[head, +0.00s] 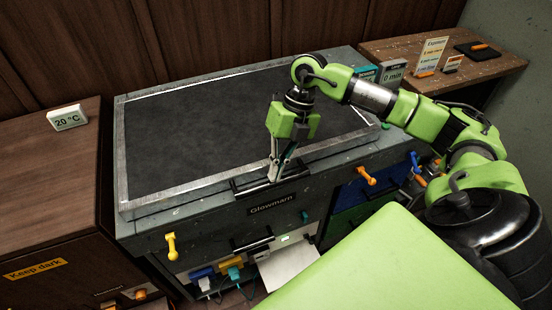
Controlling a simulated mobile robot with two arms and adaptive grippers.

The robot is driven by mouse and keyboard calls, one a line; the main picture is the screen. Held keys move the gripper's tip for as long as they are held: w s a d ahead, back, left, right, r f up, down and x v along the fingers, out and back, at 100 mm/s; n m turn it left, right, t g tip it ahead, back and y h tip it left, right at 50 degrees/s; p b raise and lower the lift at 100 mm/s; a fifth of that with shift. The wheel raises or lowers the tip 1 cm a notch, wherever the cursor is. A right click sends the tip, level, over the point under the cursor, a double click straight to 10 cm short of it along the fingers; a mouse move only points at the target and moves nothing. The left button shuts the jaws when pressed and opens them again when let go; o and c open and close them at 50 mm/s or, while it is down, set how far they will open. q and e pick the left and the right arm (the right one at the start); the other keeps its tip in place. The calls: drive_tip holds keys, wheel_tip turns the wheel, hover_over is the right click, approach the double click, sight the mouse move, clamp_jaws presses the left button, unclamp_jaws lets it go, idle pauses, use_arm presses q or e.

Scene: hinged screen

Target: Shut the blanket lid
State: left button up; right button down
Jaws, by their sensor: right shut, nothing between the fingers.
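The blanket lid (215,125) is a dark sheet in a grey metal frame. It lies flat, or nearly so, on top of the grey unit marked "Glowmarn" (279,204). A black bar handle (254,187) runs along its front edge. My right gripper (274,178) points down at the right part of this handle with its fingers shut and nothing between them. I cannot tell if the fingertips touch the handle. My left gripper is not in view.
A yellow latch (171,246) and an orange latch (367,176) are on the unit's front. A wooden cabinet (45,175) with a "20 °C" display (67,119) stands left. A wooden side table (480,68) with cards stands right. Cables and plugs lie below.

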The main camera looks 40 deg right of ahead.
drive_tip(key=shift+d+r+p, duration=0.1)
drive_tip(key=shift+r+p, duration=0.05)
drive_tip(key=shift+p, duration=0.2)
drive_tip(key=p+v, duration=0.4)
drive_tip(key=v, duration=0.3)
drive_tip(key=shift+r+p, duration=0.3)
drive_tip(key=shift+d, duration=0.1)
